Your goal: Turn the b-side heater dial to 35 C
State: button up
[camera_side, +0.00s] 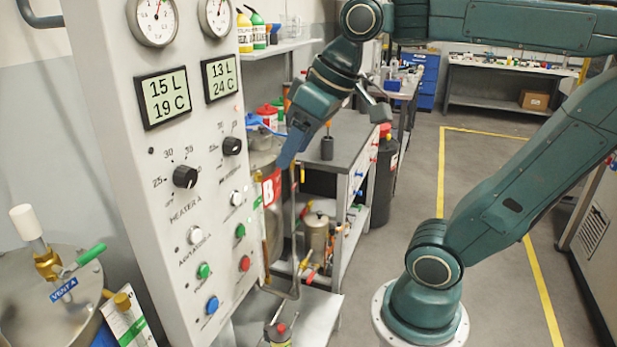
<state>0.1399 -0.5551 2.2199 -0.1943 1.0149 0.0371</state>
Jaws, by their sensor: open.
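The grey control panel (214,120) stands at the left. Its left black dial (185,177) sits above the label "HEATER A" and has numbers around it, including 25 and 30. A second black dial (232,146), in the right column, is the b-side one; its label and pointer are too small to read. The right display (221,76) reads 13 L and 24 C; the left display (167,97) reads 15 L and 19 C. My gripper (286,150) is open, pointing down to the right of the panel, apart from both dials.
Buttons, including a green one (204,271) and a red one (245,263), sit below the dials. A tank with a green-handled valve (90,255) stands at the lower left. A grey workbench (345,150) is behind my gripper. Open floor lies at the right.

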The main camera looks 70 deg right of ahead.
jog(key=s+f, duration=0.5)
jog(key=f, duration=0.1)
jog(key=shift+s+f, duration=0.15)
jog(key=shift+s, duration=0.1)
dwell(0.3)
jog(key=w+r+m+y, duration=0.1)
jog(key=w+r+y, duration=0.1)
jog(key=w+r, duration=0.85)
jog(key=w+d+r, duration=0.3)
jog(key=w+d, duration=0.2)
jog(key=d, duration=0.5)
jog(key=shift+w+d+r+m+g+y, duration=0.2)
jog(key=shift+d+r+m+g+y, duration=0.1)
jog(key=shift+d+r, duration=0.1)
jog(key=shift+w+a+f, duration=0.1)
jog(key=shift+f, duration=0.05)
